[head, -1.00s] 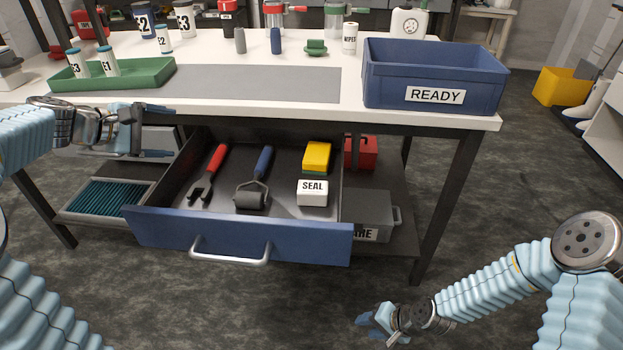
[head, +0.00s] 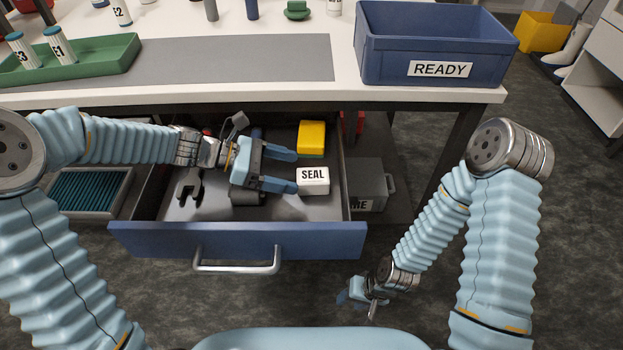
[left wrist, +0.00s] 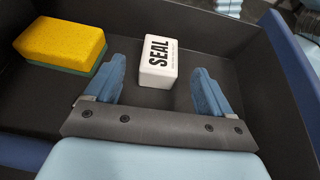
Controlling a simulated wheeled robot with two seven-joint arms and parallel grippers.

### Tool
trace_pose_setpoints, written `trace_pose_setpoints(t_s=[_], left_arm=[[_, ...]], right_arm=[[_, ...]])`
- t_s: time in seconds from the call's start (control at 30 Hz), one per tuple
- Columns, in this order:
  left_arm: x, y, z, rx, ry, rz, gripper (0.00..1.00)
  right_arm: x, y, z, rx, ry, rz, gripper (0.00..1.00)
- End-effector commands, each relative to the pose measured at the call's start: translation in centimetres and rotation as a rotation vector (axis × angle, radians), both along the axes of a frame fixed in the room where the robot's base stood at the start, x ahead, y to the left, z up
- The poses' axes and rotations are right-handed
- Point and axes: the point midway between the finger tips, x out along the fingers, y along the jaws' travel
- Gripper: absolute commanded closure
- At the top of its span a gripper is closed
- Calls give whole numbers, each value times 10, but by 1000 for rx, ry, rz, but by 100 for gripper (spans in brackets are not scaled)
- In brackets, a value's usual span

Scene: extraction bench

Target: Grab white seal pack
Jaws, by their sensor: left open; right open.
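The white seal pack (head: 313,181), a small white block marked SEAL, lies in the open drawer toward its right side. In the left wrist view the seal pack (left wrist: 158,62) lies ahead, in the gap between the fingertips and slightly beyond them. My left gripper (head: 296,171) is open and empty inside the drawer, just left of the pack; its two fingers also show in the left wrist view (left wrist: 158,88). I cannot tell whether a finger touches the pack. My right gripper (head: 358,292) is low at the right, in front of the drawer, far from the pack.
A yellow and green sponge (head: 311,138) lies just behind the pack. The blue drawer front (head: 240,240) stands out below the bench. A READY bin (head: 437,45) sits on top.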

Motion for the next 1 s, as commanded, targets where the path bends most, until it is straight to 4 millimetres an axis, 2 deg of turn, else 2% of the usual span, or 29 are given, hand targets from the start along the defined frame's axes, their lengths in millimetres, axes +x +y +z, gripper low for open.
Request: trace_pose_setpoints(t_s=[0.4, 0.67, 1.0], left_arm=[[2, -50, -21, 0, -1, -1, 17], [2, -53, -22, 1, -3, 1, 17], [2, -53, -22, 1, -3, 1, 68]], right_arm=[[0, 0, -2, 0, -1, -1, 57], [0, 0, -2, 0, -1, -1, 57], [0, 0, -2, 0, -1, -1, 57]])
